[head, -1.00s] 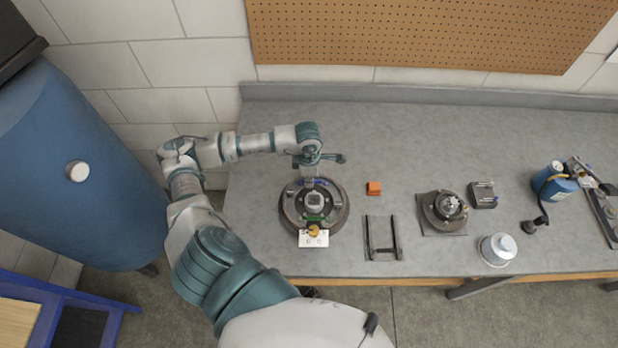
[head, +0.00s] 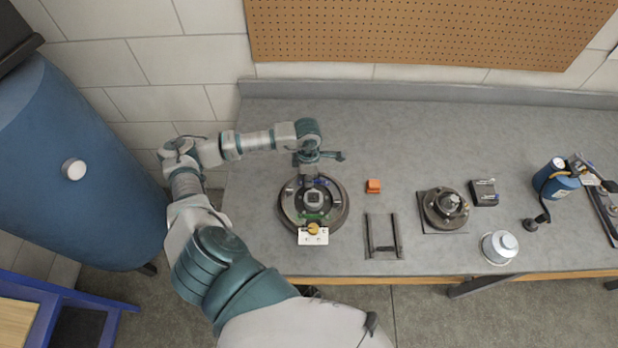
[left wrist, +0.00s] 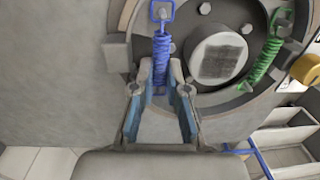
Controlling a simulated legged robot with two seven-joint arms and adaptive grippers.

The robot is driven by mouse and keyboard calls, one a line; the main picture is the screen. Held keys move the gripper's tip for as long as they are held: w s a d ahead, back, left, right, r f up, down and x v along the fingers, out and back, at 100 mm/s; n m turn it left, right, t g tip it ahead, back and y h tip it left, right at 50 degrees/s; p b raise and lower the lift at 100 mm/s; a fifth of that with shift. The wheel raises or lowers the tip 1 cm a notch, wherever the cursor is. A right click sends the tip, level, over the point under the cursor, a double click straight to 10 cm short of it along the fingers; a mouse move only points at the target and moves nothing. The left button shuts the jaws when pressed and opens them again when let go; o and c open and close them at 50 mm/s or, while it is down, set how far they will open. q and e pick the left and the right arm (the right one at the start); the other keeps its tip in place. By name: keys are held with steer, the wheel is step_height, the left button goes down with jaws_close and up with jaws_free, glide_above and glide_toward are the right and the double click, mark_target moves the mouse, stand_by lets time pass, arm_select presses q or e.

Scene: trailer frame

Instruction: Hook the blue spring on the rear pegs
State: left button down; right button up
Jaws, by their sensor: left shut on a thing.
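The blue spring (left wrist: 161,58) stands lengthwise between the fingertips of my left gripper (left wrist: 161,77) in the left wrist view. The gripper is shut on it. The spring's square end loop at the top surrounds a small peg; I cannot tell whether it is seated. In the head view the left gripper (head: 307,165) is over the back of the round brake plate (head: 337,217), and a bit of blue spring (head: 321,182) shows beside it. A green spring (head: 312,217) lies across the plate's front side and also shows in the left wrist view (left wrist: 264,62). My right gripper is out of view.
An orange block (head: 373,186) and a dark metal frame (head: 383,236) lie right of the plate. Farther right are a hub on a square base (head: 446,208), a silver canister (head: 499,247) and a blue bottle (head: 556,180). The bench behind the plate is clear.

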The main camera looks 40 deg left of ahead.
arm_select(q)
steer(key=shift+f+b, duration=0.3)
steer(key=shift+b, duration=0.3)
stand_by(0.8)
steer(key=c, duration=1.1)
jaws_free()
steer(key=shift+s, duration=0.1)
steer(key=c, duration=0.3)
steer(key=shift+r, duration=0.15)
steer(key=shift+r+p, duration=2)
steer(key=shift+r, duration=1.4)
